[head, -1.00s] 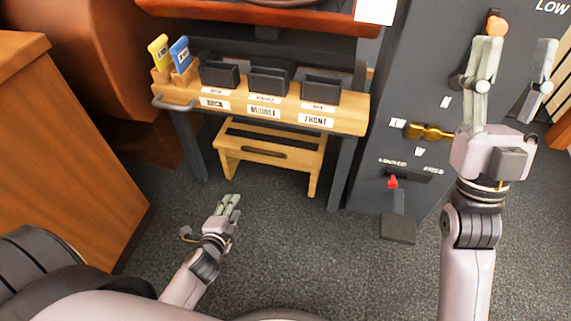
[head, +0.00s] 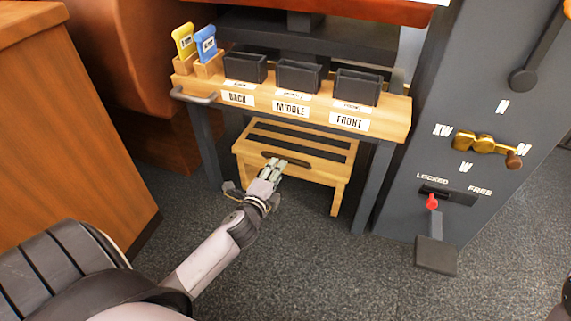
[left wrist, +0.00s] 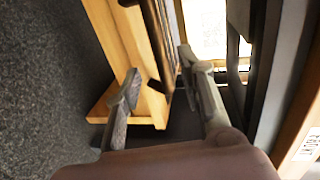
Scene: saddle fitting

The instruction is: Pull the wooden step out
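The wooden step (head: 318,174) stands on the floor under the labelled shelf, with dark strips on its top. A dark handle bar (head: 301,163) runs along its front. My left gripper (head: 272,168) is at the step's front, at the handle. In the left wrist view my left gripper (left wrist: 157,66) has its fingers apart, with the handle bar (left wrist: 157,38) and part of the step's wood (left wrist: 118,45) between them. I cannot tell whether a finger touches the bar.
The wooden shelf (head: 195,90) above the step carries black bins marked BACK, MIDDLE and FRONT, and yellow and blue tags. A grey post (head: 373,190) and a dark panel with a red-tipped lever (head: 432,203) stand to the right. The carpet before the step is clear.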

